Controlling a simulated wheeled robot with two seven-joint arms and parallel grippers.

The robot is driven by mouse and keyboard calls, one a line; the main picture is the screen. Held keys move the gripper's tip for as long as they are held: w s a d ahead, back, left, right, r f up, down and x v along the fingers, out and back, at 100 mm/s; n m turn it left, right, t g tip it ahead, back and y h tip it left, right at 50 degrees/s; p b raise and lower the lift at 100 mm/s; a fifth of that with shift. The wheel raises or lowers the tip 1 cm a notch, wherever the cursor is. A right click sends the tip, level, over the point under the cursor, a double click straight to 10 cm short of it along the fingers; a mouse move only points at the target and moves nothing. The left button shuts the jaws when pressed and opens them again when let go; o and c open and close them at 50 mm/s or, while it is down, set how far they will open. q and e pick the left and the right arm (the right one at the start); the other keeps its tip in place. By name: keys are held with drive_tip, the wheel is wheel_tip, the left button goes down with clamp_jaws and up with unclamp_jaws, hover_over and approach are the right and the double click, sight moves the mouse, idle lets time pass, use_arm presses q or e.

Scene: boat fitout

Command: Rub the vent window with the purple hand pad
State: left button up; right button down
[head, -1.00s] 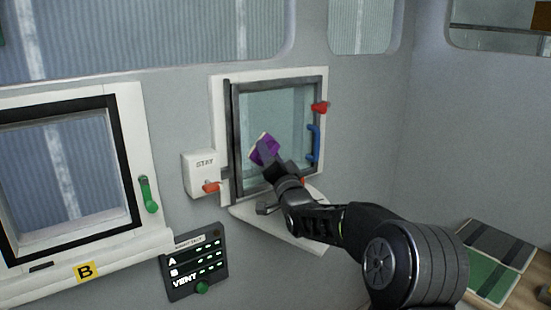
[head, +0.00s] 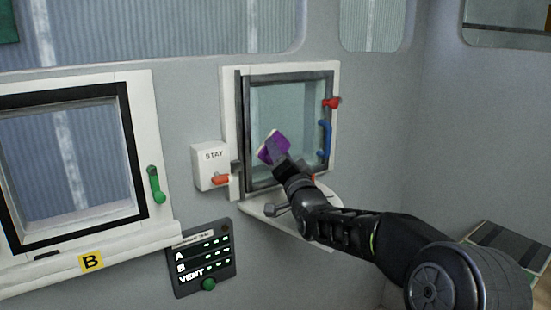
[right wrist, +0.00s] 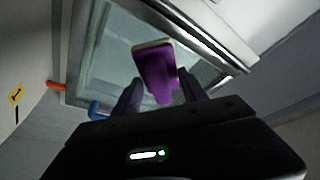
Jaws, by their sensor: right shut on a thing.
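The vent window (head: 300,105) is a pale glass pane in a dark frame with a white surround, in the middle of the head view. It also fills the upper part of the right wrist view (right wrist: 105,60). The purple hand pad (head: 274,146) has a pale face turned to the glass. In the right wrist view the pad (right wrist: 155,75) sits between the two fingers. My right gripper (head: 282,162) is shut on the pad, in front of the pane's lower left. I cannot tell whether the pad touches the glass. My left gripper is not in view.
A blue handle (head: 324,138) and a red knob (head: 332,103) are on the window's right side. A white STAY box (head: 209,160) with an orange lever is on its left. A white ledge (head: 262,205) juts out below. Window B (head: 68,170) and a black panel (head: 202,262) are further left.

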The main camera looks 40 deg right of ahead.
drive_tip(key=s+b, duration=0.1)
drive_tip(key=s, duration=0.1)
drive_tip(key=shift+s+d, duration=0.15)
drive_tip(key=shift+s, duration=0.25)
drive_tip(key=shift+s+b, duration=0.3)
drive_tip(key=shift+b, duration=0.15)
drive_tip(key=shift+s+b, duration=0.6)
drive_tip(key=shift+s, duration=0.6)
